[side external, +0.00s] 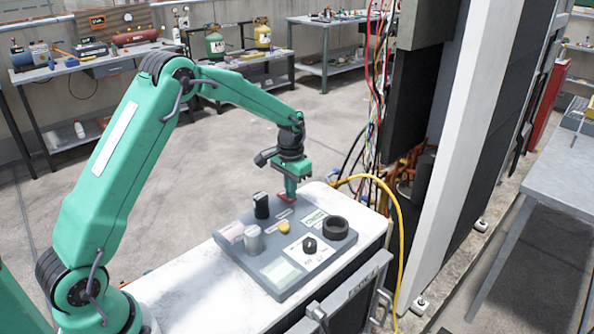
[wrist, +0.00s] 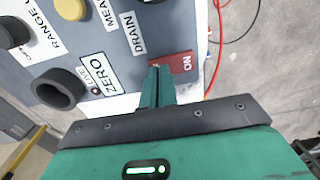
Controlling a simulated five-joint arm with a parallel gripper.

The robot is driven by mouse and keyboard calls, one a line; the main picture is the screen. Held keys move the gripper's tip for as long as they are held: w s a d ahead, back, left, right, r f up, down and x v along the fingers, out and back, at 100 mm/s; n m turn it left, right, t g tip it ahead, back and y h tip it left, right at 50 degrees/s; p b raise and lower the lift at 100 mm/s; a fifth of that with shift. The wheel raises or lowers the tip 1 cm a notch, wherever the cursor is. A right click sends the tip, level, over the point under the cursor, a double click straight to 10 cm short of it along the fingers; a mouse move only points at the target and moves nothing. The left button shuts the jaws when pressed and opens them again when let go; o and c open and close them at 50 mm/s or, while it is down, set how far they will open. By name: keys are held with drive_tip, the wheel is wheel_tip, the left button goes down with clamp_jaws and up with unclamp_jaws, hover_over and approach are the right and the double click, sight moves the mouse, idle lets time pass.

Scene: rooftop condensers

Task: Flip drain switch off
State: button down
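The drain switch is a small red rocker (wrist: 181,63) with white ON lettering, beside the DRAIN label (wrist: 138,34) in the wrist view. In the side view the red switch (side external: 286,198) shows at the far edge of the grey control panel (side external: 268,274). My gripper (side external: 290,188) points down over it. In the wrist view my gripper's fingers (wrist: 157,75) are together, with their tips at the left part of the red rocker and covering some of it. I cannot tell whether the tips touch it. Nothing is seen held between them.
The panel also carries a black knob (side external: 261,206), a silver knob (side external: 253,241), a yellow button (side external: 284,227), a small dial (side external: 310,244) and a black ring (side external: 335,228). A yellow hose (side external: 399,225) and loose cables (side external: 374,110) run to the right. Open floor lies behind.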

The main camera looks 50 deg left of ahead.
idle(0.4)
drive_tip(key=shift+r, duration=3.4)
drive_tip(key=s+d+r+t, duration=0.1)
drive_tip(key=s+d+r, duration=0.1)
drive_tip(key=s+r, duration=0.5)
drive_tip(key=s+d+r+t, duration=0.2)
drive_tip(key=s+d+r, duration=0.1)
drive_tip(key=s+r, duration=0.35)
drive_tip(key=s+d+t, duration=0.2)
drive_tip(key=s, duration=1.4)
drive_tip(key=shift+s+d+f+t, duration=0.2)
drive_tip(key=shift+s+f+t, duration=0.1)
drive_tip(key=shift+f, duration=0.15)
